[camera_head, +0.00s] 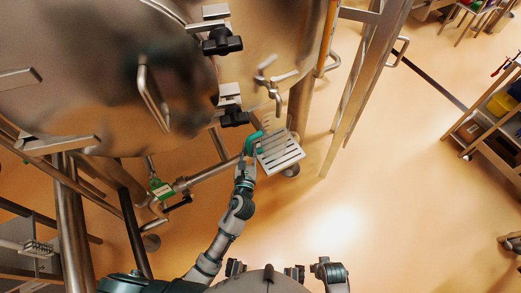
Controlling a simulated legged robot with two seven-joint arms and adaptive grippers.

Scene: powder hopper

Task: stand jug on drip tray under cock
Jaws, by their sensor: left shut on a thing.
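My left gripper (246,158) reaches up from the bottom and is shut on the teal handle of what looks like a clear jug (254,138). The jug's see-through body is hard to make out. The pale slatted drip tray (284,156) lies just right of the gripper, and the jug overlaps its upper left part in the picture. I cannot tell whether the jug touches the tray. The metal cock (273,82) with its cross handle is above them in the picture.
The big steel hopper (95,65) fills the upper left, with black clamp knobs (222,42) on its edge. Pipes and a green-tagged valve (161,189) are left of my arm. A steel frame (365,85) stands to the right. The orange floor (400,220) is open at lower right.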

